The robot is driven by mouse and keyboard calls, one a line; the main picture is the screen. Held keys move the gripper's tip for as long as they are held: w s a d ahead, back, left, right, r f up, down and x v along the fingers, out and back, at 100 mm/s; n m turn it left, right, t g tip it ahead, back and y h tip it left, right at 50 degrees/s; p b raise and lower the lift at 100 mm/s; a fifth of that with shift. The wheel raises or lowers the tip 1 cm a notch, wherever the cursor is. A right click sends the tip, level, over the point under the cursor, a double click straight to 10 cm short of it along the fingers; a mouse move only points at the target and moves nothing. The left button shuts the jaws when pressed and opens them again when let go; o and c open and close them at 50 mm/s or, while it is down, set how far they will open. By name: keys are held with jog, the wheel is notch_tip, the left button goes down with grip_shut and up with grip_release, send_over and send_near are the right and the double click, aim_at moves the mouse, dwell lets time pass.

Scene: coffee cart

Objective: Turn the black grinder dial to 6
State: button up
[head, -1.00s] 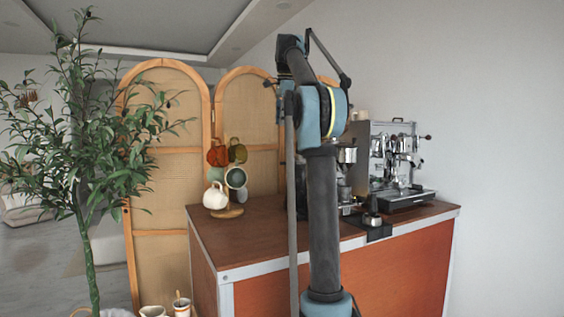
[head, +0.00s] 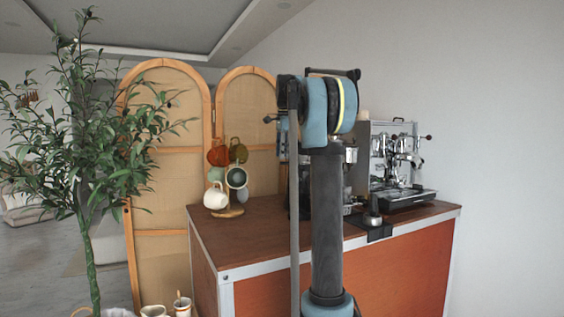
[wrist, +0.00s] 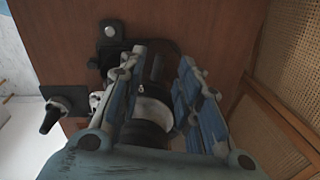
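In the wrist view my gripper (wrist: 163,62) is open, with its two blue-grey fingers spread apart. A dark machine with a pale silver band (wrist: 156,112) and a round black part (wrist: 143,133) shows between the fingers, seen from above. It appears to be the grinder, and I cannot tell whether the fingers touch it. The dial's marks and setting cannot be read. In the head view my arm hides most of the grinder and the gripper. Only a small silver and dark part (head: 350,156) shows just right of my arm.
The coffee cart (head: 262,228) has a brown top. An espresso machine (head: 399,170) stands at its right, with a black mat (head: 380,232) in front. A mug tree (head: 230,212) stands at the left. A wooden screen (head: 165,105) is behind, and a plant (head: 85,150) is at left.

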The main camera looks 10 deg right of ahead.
jog(key=shift+w+f, duration=0.2)
jog(key=shift+f, duration=1.25)
grip_shut()
jog(key=shift+a, duration=0.1)
